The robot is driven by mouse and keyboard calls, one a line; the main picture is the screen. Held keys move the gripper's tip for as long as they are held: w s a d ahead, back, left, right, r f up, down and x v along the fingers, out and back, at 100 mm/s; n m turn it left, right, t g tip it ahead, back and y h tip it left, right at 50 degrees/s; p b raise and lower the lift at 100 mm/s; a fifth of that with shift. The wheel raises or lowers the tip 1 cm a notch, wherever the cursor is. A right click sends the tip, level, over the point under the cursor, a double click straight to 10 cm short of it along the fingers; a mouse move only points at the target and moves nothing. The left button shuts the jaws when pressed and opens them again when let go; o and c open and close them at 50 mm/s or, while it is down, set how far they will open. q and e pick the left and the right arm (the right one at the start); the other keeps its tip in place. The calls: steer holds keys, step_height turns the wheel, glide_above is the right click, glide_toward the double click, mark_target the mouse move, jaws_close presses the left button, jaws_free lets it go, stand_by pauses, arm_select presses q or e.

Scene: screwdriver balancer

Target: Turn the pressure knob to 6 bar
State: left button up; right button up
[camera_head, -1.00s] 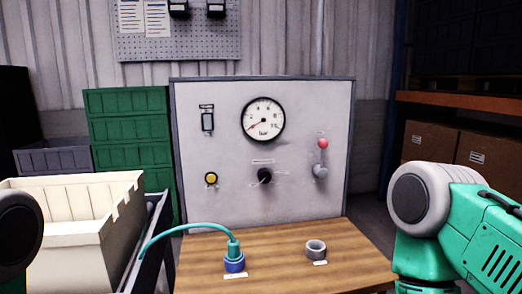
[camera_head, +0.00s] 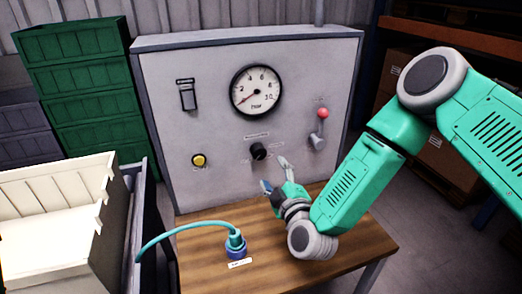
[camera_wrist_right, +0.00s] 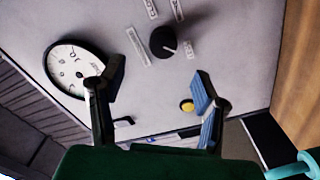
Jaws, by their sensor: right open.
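The black pressure knob (camera_head: 258,151) sits on the grey panel (camera_head: 190,140) below the round gauge (camera_head: 257,90). The gauge needle points to the lower left, near the low end of the scale. My right gripper (camera_head: 276,175) is open and empty, just below and right of the knob, apart from it. In the right wrist view the knob (camera_wrist_right: 163,42) has a white pointer mark and lies beyond the spread fingers, towards the gap between them. The gauge (camera_wrist_right: 75,68) lies partly behind one finger there. My left gripper is out of view.
A yellow button (camera_head: 199,160), a switch (camera_head: 187,94) and a red-tipped lever (camera_head: 321,118) are also on the panel. A teal hose ends in a blue fitting (camera_head: 236,250) on the wooden table (camera_head: 200,225). A cream crate (camera_head: 50,210) stands left.

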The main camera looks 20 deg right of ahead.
mark_target(259, 155)
steer(key=w, duration=0.6)
steer(key=w+a, duration=0.1)
steer(key=w, duration=0.2)
steer(key=shift+w+f+p, duration=0.1)
steer(key=shift+w+p, duration=0.2)
steer(key=shift+w+d+f, duration=0.15)
steer(key=shift+w+d, duration=0.2)
steer(key=shift+w, duration=0.05)
steer(key=shift+a, duration=0.25)
steer(key=shift+c, duration=0.4)
steer(key=shift+a, duration=0.25)
steer(key=c, duration=1.1)
